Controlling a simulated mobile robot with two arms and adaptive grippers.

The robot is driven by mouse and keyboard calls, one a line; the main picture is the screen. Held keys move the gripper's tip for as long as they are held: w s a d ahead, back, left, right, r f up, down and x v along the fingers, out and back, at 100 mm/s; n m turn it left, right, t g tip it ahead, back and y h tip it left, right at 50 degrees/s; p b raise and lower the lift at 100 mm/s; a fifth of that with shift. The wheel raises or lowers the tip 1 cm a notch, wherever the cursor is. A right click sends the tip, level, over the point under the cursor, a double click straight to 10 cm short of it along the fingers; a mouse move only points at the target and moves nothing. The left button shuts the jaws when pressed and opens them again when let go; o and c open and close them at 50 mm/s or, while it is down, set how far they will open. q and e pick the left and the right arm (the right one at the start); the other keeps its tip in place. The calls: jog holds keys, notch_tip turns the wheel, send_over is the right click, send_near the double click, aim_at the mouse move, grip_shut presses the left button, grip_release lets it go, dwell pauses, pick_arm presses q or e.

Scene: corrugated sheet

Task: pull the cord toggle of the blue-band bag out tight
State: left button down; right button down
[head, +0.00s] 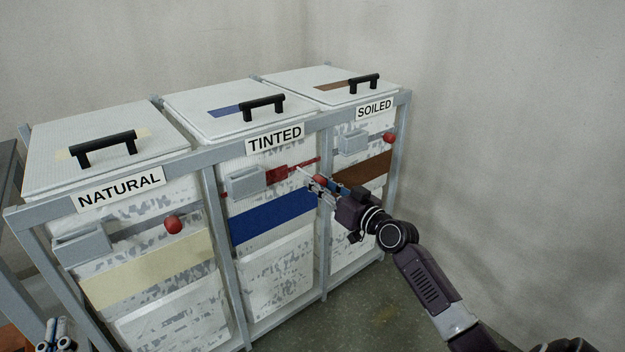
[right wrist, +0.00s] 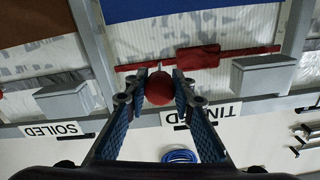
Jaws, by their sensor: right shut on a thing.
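The blue-band bag (head: 238,205) hangs in the middle bay under the TINTED label (head: 275,138); its blue band (head: 272,222) also shows in the right wrist view (right wrist: 170,9). A grey block (head: 245,182) and a red strip with a wider red piece (head: 284,175) lie across the bag above the band. My right gripper (head: 319,181) is at the right end of this strip, shut on the red ball toggle (right wrist: 159,88), which sits between its blue-padded fingertips. The cord behind the ball is hard to make out. My left gripper (head: 55,334) is at the bottom left corner, away from the bags.
The cream-band bag has its own red ball (head: 173,224) and grey block (head: 85,246). The brown-band bag's red ball (head: 389,138) is at right. A grey frame (head: 213,240) encloses the bays. Lids with black handles are above. Floor at right is clear.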

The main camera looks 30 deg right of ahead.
jog(key=shift+s, duration=0.55)
jog(key=shift+f, duration=0.1)
jog(key=c, duration=2.1)
grip_release()
jog(key=o, duration=0.5)
jog(key=shift+d, duration=0.1)
jog(key=shift+s, duration=0.15)
jog(key=s, duration=1.1)
jog(key=shift+s+d, duration=0.4)
jog(key=shift+d, duration=0.05)
